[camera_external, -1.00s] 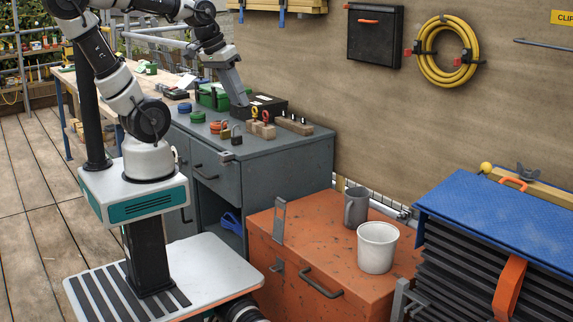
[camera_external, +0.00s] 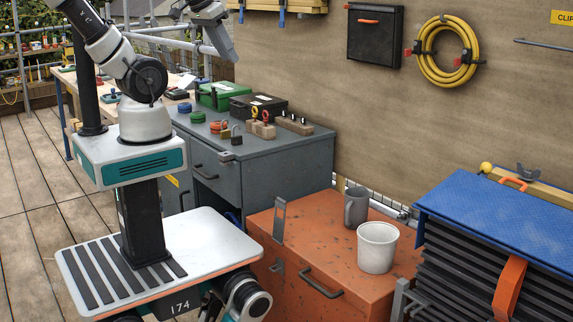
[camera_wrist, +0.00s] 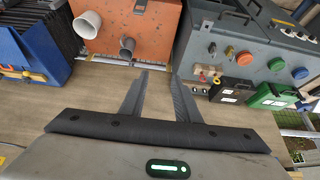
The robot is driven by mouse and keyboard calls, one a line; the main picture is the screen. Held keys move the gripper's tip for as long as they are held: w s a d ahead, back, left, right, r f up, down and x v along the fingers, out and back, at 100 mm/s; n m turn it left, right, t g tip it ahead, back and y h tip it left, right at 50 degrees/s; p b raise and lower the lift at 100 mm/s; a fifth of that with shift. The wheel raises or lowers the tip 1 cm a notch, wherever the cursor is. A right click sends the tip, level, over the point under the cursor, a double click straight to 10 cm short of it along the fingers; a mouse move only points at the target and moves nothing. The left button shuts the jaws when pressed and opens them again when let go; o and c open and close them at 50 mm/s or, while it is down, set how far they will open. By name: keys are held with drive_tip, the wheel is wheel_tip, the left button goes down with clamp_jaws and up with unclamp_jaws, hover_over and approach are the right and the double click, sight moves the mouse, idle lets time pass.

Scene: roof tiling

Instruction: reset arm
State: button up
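My gripper (camera_external: 230,52) is raised near the top of the external view, above and behind the grey cabinet, against the board wall. Part of my arm is cut off by the top edge of that view. In the wrist view my gripper (camera_wrist: 160,76) shows two dark fingers standing apart with nothing between them. It is open and empty, and no object touches it.
The grey cabinet (camera_external: 210,178) carries a green case (camera_external: 219,97), a black case (camera_external: 258,106), padlocks and small blocks. An orange chest (camera_external: 300,245) holds a white bucket (camera_external: 377,248) and a grey mug (camera_external: 356,207). A blue-topped stack (camera_external: 500,225) stands at right.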

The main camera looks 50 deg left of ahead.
wheel_tip(320, 180, up, 4)
drive_tip(key=shift+r+p, duration=0.1)
drive_tip(key=shift+p, duration=0.7)
